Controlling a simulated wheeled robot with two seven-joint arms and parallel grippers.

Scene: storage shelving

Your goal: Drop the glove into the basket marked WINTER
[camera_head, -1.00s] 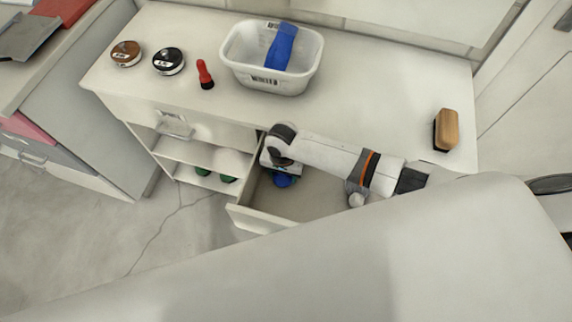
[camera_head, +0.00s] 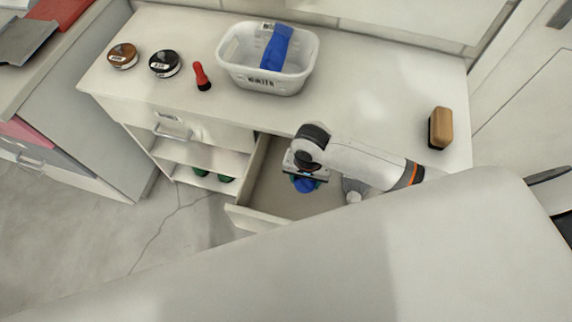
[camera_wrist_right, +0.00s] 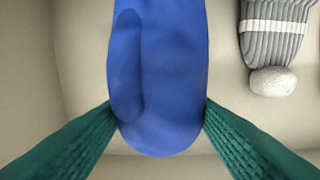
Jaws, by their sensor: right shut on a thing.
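A blue mitten-shaped glove (camera_wrist_right: 165,70) is between the green ribbed fingers of my right gripper (camera_head: 304,180), which is shut on it. In the head view the glove (camera_head: 304,187) shows as a small blue patch below the gripper, over the open drawer. Whether it still touches the drawer floor I cannot tell. The white basket (camera_head: 270,82) stands on the cabinet top, behind and left of the gripper. Its front label is too small to read surely. A blue cloth item (camera_head: 277,47) lies in it, over the back rim. My left gripper is not in view.
The open drawer (camera_head: 243,215) also holds a grey knit hat (camera_wrist_right: 274,40) with a pompom. On the cabinet top stand two round tins (camera_head: 123,56) (camera_head: 164,63), a red-and-black bottle (camera_head: 201,76) and a brown brush (camera_head: 440,128). The top between basket and brush is clear.

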